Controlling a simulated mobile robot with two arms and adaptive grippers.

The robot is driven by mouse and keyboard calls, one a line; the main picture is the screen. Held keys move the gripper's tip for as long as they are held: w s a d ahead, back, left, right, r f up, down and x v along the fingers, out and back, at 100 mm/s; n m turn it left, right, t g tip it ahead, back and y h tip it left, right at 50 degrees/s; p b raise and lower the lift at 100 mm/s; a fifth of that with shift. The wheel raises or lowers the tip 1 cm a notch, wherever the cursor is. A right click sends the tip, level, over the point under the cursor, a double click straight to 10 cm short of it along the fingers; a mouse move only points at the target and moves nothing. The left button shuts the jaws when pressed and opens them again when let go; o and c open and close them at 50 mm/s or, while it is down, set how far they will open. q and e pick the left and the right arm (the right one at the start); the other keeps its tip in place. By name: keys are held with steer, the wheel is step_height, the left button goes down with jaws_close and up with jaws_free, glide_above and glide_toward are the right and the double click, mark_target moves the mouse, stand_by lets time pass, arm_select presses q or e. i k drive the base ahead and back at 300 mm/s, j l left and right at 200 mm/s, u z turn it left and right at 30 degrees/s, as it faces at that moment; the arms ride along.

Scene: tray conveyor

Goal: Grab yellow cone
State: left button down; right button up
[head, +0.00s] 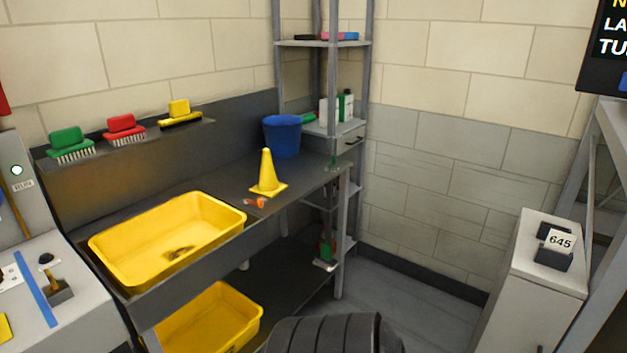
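The yellow cone (267,172) stands upright on its square base on the dark counter (215,188), right of the yellow basin and in front of the blue bucket. Nothing is touching it from above, and it is fully visible. A small orange-red item (255,203) lies just in front of its base. Neither of my grippers is in view.
The yellow basin (120,279) is set in the counter, with another yellow tub (250,318) below. A blue bucket (282,138) stands behind the cone. A metal shelf rack (334,120) adjoins the counter's right end. A grey cabinet (540,275) is at right; floor between is clear.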

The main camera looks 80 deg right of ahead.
mark_target(268, 186)
steer(key=z, duration=2.3)
steer(key=u, duration=1.6)
steer(key=l+u, duration=0.15)
steer(key=u, duration=0.3)
steer(key=i+l+u, duration=0.1)
steer(key=u, duration=0.35)
steer(key=l+u, duration=0.25)
steer(key=u, duration=0.2)
steer(key=l+u, duration=0.2)
steer(key=u, duration=0.25)
steer(key=k+l+u, duration=0.15)
steer(key=l+u, duration=0.25)
steer(key=k+l+u, duration=0.2)
steer(key=u, duration=0.2)
steer(key=k+l+u, duration=0.2)
steer(key=u, duration=0.25)
steer(key=k+l+u, duration=0.1)
steer(key=k+u, duration=0.3)
steer(key=k+l+u, duration=0.2)
steer(key=k, duration=0.4)
steer(key=k+z, duration=0.25)
steer(key=z, duration=0.15)
steer(key=k+z, duration=0.5)
steer(key=z, duration=0.25)
steer(key=l, duration=0.1)
